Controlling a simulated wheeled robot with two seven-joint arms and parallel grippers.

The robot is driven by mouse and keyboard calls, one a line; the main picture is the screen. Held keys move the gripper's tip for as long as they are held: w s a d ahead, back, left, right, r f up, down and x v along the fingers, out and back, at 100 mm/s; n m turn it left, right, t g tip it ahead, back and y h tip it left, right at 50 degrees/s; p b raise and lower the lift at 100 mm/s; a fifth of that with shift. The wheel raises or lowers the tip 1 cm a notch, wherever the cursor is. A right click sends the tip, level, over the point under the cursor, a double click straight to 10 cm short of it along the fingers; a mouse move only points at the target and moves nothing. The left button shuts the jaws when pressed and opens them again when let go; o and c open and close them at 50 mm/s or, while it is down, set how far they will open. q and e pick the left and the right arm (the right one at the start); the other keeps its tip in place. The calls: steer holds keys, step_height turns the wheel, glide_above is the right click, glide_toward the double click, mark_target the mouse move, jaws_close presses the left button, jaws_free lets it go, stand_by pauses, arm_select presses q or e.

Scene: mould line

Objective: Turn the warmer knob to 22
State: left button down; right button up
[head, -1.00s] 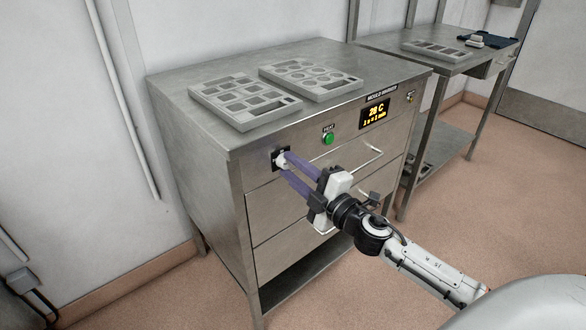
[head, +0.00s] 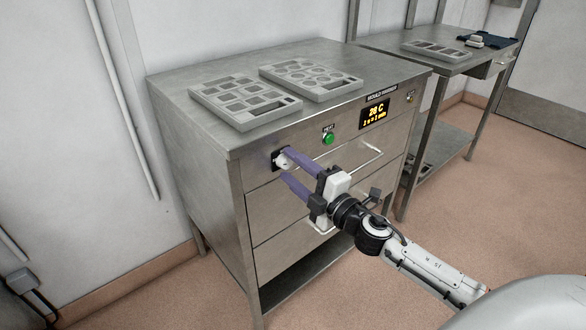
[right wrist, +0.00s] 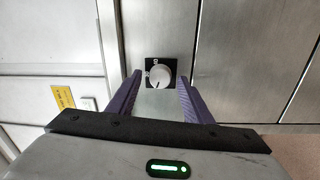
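The warmer knob (head: 282,160) is a round white dial on a black square plate on the front of the steel warmer (head: 205,150). In the right wrist view the knob (right wrist: 161,75) sits beyond and between the fingertips, with a dark mark on its lower edge. My right gripper (head: 287,166) has its two purple fingers spread, with clear gaps beside the knob; it holds nothing. The fingers partly cover the knob in the head view. The amber display (head: 375,114) seems to read 28 C; its second line is too small to read surely. My left gripper is not in view.
A green button (head: 328,138) is right of the knob. Drawer handles (head: 362,160) stick out near my right gripper. Two grey mould trays (head: 243,118) (head: 345,93) lie on top of the warmer. A second steel table (head: 402,47) stands at the back right.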

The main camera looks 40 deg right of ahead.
steer(key=s+b, duration=0.1)
steer(key=s, duration=0.9)
steer(key=shift+s+d+f, duration=0.15)
steer(key=shift+d+f, duration=0.1)
steer(key=shift+d, duration=0.1)
stand_by(0.3)
